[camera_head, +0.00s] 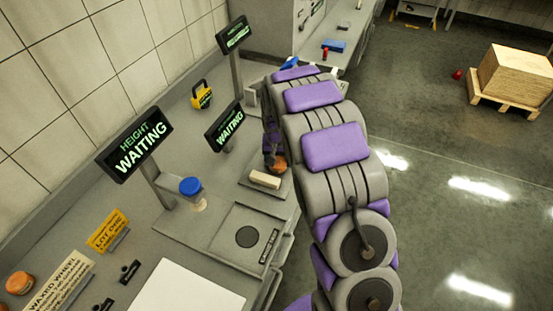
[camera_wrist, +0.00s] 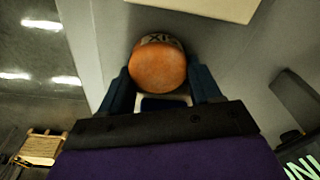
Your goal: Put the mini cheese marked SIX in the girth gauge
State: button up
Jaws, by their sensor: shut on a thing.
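The mini cheese marked SIX (camera_wrist: 158,66) is a small orange wheel with a dark-lettered label on its side, seen in the wrist view between my two blue fingers. My gripper (camera_wrist: 162,88) is shut on it. In the head view the cheese (camera_head: 277,164) shows below my gripper (camera_head: 272,152), just behind a cream block (camera_head: 265,180) on a grey station. I cannot tell if the cheese touches the surface. A sign reading WAITING (camera_head: 229,127) stands left of the cheese; its top line is unreadable, so I cannot tell which station is the girth gauge.
The HEIGHT sign (camera_head: 135,145) reads WAITING, with a blue-capped post (camera_head: 191,187) beside it. Another orange cheese (camera_head: 19,283) lies at the lower left, near a waxed wheel card (camera_head: 58,284). A yellow weight-shaped object (camera_head: 202,95) stands by the wall. My arm hides part of the bench.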

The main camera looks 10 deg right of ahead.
jog(key=o, duration=1.2)
jog(key=a, duration=0.3)
jog(key=shift+w+f, duration=0.1)
jog(key=shift+w, duration=0.1)
jog(key=shift+c, duration=0.2)
jog(key=shift+o, duration=0.2)
jog(key=shift+a, duration=0.15)
jog(key=shift+d, duration=1)
jog(key=shift+d+r, duration=0.25)
jog(key=shift+r, duration=0.15)
jog(key=r, duration=0.2)
jog(key=a+r+p, duration=0.1)
jog(key=r, duration=0.1)
jog(key=s+a+r+p, duration=0.1)
jog(key=r, duration=0.2)
jog(key=shift+a, duration=0.1)
jog(key=s+d+r+n+g, duration=0.1)
jog(key=s+r, duration=0.6)
jog(key=s, duration=0.4)
jog(key=s+d+r, duration=0.1)
jog(key=s+r, duration=0.6)
jog(key=s, duration=0.3)
jog(key=s+n+g, duration=0.2)
jog(key=s, duration=1.9)
jog(key=shift+a+p, duration=0.4)
jog(key=shift+a, duration=0.05)
